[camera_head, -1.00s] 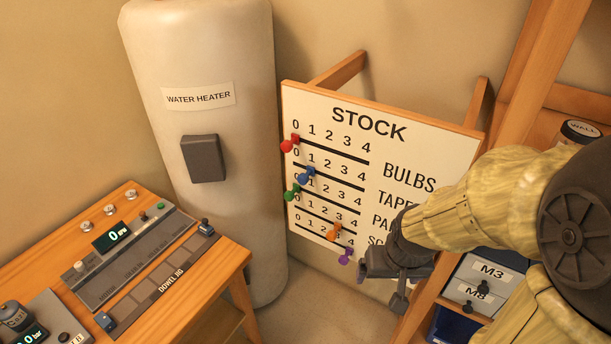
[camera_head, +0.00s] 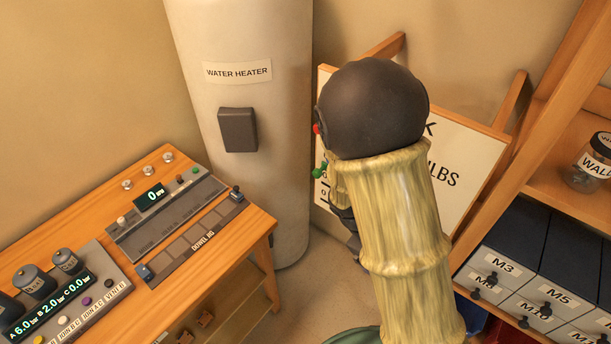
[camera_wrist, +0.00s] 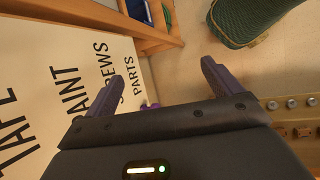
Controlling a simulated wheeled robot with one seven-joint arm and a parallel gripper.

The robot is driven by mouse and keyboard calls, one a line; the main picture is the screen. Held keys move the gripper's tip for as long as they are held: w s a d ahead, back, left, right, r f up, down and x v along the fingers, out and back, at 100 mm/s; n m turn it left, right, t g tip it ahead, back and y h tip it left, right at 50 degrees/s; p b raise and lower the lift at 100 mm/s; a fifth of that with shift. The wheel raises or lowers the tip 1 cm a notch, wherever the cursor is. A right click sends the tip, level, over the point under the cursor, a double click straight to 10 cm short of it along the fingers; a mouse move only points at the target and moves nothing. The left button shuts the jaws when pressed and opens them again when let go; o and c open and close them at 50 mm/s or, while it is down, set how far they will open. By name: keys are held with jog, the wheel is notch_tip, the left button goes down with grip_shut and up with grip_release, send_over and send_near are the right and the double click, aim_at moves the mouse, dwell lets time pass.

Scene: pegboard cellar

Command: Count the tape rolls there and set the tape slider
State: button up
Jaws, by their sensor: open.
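The white stock board (camera_head: 468,165) stands right of the water heater, mostly hidden behind my arm. Its red knob (camera_head: 316,129) and green knob (camera_head: 319,172) show at its left edge; the blue knob in the tape row is hidden. In the wrist view the board (camera_wrist: 60,35) is at the left, with the labels TAPE, PAINT, SCREWS and PARTS readable. I see no tape rolls.
The water heater (camera_head: 282,110) stands left of the board. A wooden bench (camera_head: 258,232) with control panels is at left. A shelf with labelled drawers (camera_head: 505,270) and a jar (camera_head: 590,165) is at right. A dark green rounded object (camera_wrist: 245,18) lies on the floor.

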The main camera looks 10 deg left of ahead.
jog(key=w+a+r+n+t+h+p, duration=0.1)
jog(key=w+a+r+n+t+p, duration=0.2)
jog(key=a+n+t, duration=0.5)
jog(key=w+a+r+n+t+h+p, duration=0.2)
jog(key=w+a+r+n+t+p, duration=0.2)
jog(key=a+n, duration=0.7)
notch_tip(320, 180, up, 2)
jog(key=w+t, duration=0.2)
jog(key=t, duration=0.1)
jog(key=shift+w+a+t, duration=0.35)
jog(key=shift+w+t, duration=0.05)
jog(key=shift+b+x, duration=0.3)
jog(key=shift+x, duration=4.9)
